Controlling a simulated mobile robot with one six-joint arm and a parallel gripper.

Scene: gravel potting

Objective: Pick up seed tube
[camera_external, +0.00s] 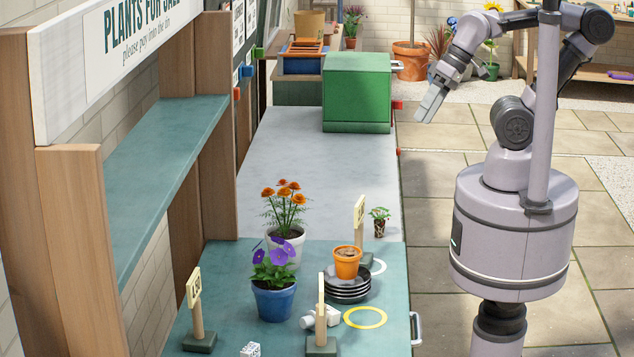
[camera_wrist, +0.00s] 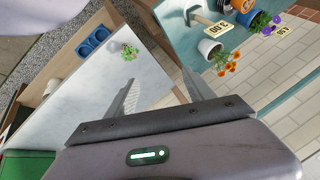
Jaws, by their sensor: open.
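I cannot surely identify a seed tube. A white tube-like object (camera_external: 322,318) lies on the teal tabletop among the pots, partly hidden by a sign post. A small seedling in a dark, narrow holder (camera_external: 378,222) stands on the pale tabletop near its right edge; its green leaves show in the wrist view (camera_wrist: 130,52). My gripper (camera_external: 428,112) is raised over the paving, right of the green box and well away from both. In the wrist view my gripper (camera_wrist: 160,80) has its fingers apart, with nothing between them.
The teal table (camera_external: 225,290) holds orange flowers (camera_external: 284,195), a blue pot (camera_external: 273,302), stacked dark saucers (camera_external: 347,291) under a terracotta pot (camera_external: 347,263), and upright signs. A green box (camera_external: 357,90) stands on the pale tabletop (camera_external: 300,150), whose middle is clear. A blue two-hole tray (camera_wrist: 95,41) is beyond.

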